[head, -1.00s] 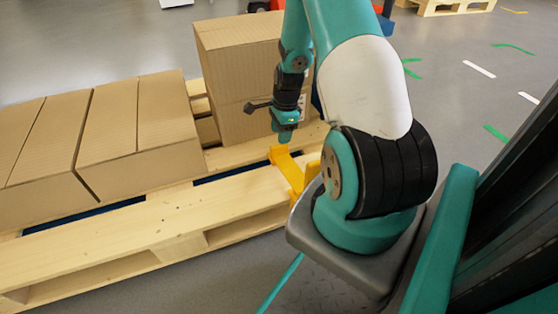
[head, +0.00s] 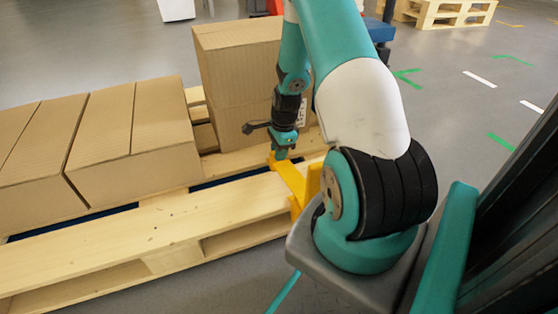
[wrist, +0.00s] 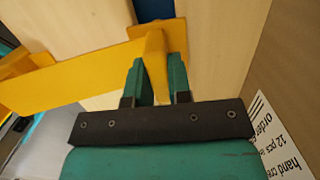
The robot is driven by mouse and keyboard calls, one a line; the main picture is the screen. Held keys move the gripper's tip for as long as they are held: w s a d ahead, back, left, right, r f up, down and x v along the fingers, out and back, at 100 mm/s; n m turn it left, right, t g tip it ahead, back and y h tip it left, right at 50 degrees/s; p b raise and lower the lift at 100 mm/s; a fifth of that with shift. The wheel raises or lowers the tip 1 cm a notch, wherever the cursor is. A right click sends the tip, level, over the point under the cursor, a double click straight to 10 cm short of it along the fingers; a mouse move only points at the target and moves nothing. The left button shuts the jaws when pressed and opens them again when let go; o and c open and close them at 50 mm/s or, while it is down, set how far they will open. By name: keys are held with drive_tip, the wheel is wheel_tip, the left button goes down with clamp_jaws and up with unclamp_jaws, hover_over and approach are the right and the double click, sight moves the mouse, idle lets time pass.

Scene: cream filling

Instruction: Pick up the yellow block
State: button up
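The yellow block (head: 294,181) is an angular piece with raised ends. It rests at the pallet's near right edge, partly hidden behind my arm. In the wrist view the yellow block (wrist: 70,75) crosses the upper left, with one raised end between my fingers. My gripper (head: 281,155) points down at the block's far end. In the wrist view my gripper (wrist: 156,72) has its two teal fingers apart, one on either side of that end. I see no clear sign of a firm squeeze.
The wooden pallet (head: 150,236) carries cardboard boxes (head: 135,130) on the left. A taller cardboard box (head: 235,80) stands close behind my gripper; its labelled side (wrist: 285,110) is at the right in the wrist view. Open floor lies to the right.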

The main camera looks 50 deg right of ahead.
clamp_jaws()
wheel_tip(320, 180, up, 20)
drive_tip(key=p, duration=1.1)
drive_tip(key=w+a+r+n+g+p, duration=0.1)
drive_tip(key=w+a+r+n+p, duration=0.15)
drive_tip(key=a+n, duration=0.55)
drive_tip(key=w+a+r+n+h+p, duration=0.1)
drive_tip(key=a+r+n+p, duration=0.2)
drive_tip(key=a+n, duration=0.5)
drive_tip(key=w+a+r+n+g+p, duration=0.1)
drive_tip(key=w+a+r+n+p, duration=0.15)
drive_tip(key=a+n, duration=0.55)
drive_tip(key=s+r+p, duration=0.3)
drive_tip(key=r+p, duration=2.5)
drive_tip(key=p, duration=0.9)
drive_tip(key=shift+r, duration=0.2)
drive_tip(key=shift+d+f, duration=0.1)
drive_tip(key=shift+d, duration=0.1)
